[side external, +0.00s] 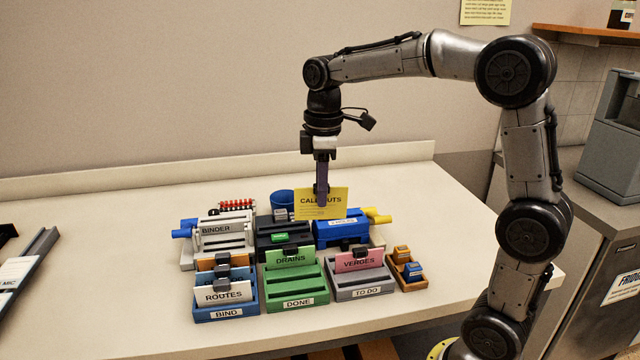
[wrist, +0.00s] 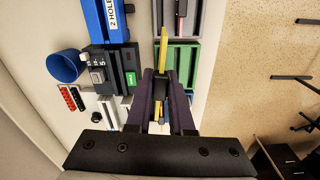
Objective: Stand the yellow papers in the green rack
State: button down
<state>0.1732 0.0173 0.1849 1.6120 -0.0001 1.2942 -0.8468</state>
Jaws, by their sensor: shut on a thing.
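The yellow papers (side external: 322,210), headed "CALL OUTS", hang upright in the air in the side view. My gripper (side external: 321,188) is shut on their top edge, with a dark clip there. In the wrist view the yellow papers (wrist: 163,45) show edge-on as a thin strip between the fingers (wrist: 163,78). The green rack (side external: 309,290), labelled "DONE", stands on the table in front of and below the papers. Green papers (side external: 291,258) headed "DRAINS" stand in its back part; its front slots look empty. The green rack (wrist: 184,62) lies beside the yellow strip in the wrist view.
A blue rack (side external: 243,307) with "ROUTES" papers stands left of the green rack, a grey "TO DO" rack (side external: 365,292) with pink papers right. Behind are a binder machine (side external: 222,238), a black device (side external: 272,232), a blue punch (side external: 341,233) and a blue cup (side external: 281,200).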

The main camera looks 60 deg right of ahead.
jog(key=a+f+n, duration=0.1)
jog(key=a+f, duration=0.5)
jog(key=a, duration=0.4)
jog(key=shift+s+f, duration=0.2)
jog(key=shift+f, duration=1.75)
jog(key=shift+s+f, duration=0.2)
jog(key=shift+f, duration=1.7)
jog(key=c, duration=0.7)
grip_release()
jog(key=shift+r, duration=4.5)
